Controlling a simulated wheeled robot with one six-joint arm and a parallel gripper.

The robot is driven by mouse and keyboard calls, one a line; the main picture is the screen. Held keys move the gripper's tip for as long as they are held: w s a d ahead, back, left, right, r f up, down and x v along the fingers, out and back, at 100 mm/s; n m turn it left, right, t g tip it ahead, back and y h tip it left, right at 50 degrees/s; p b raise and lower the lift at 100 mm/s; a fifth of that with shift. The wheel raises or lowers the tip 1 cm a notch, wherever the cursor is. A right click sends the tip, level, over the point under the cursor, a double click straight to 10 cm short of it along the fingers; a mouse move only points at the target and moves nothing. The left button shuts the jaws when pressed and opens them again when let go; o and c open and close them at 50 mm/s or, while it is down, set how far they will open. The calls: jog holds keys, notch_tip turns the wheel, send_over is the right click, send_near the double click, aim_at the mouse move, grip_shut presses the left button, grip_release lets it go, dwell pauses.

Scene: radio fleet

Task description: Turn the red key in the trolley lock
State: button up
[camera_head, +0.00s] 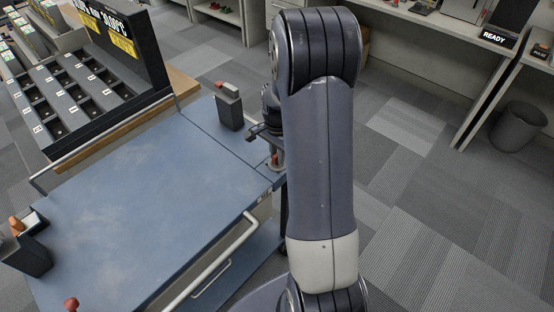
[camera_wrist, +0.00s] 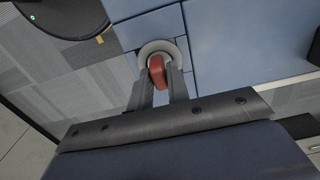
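The red key (camera_wrist: 157,72) stands in a round grey lock (camera_wrist: 158,49) at the edge of the blue trolley top (camera_wrist: 235,45). My gripper (camera_wrist: 160,76) has one finger on each side of the key, and both fingertips appear to touch it. In the head view the key shows as a small red spot (camera_head: 274,160) beside my arm, at the right edge of the trolley (camera_head: 150,195). My arm hides part of the gripper and lock there.
A dark holder with a red-topped item (camera_head: 229,108) stands on the trolley near the lock. Another holder (camera_head: 28,255) is at the left, and a red knob (camera_head: 71,304) at the bottom edge. A slotted rack (camera_head: 75,95) stands behind. Carpet is clear at right, before a bin (camera_head: 518,128).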

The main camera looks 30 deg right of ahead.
grip_shut()
jog(key=m, duration=0.5)
jog(key=shift+m, duration=0.4)
jog(key=m, duration=0.4)
jog(key=shift+m, duration=0.9)
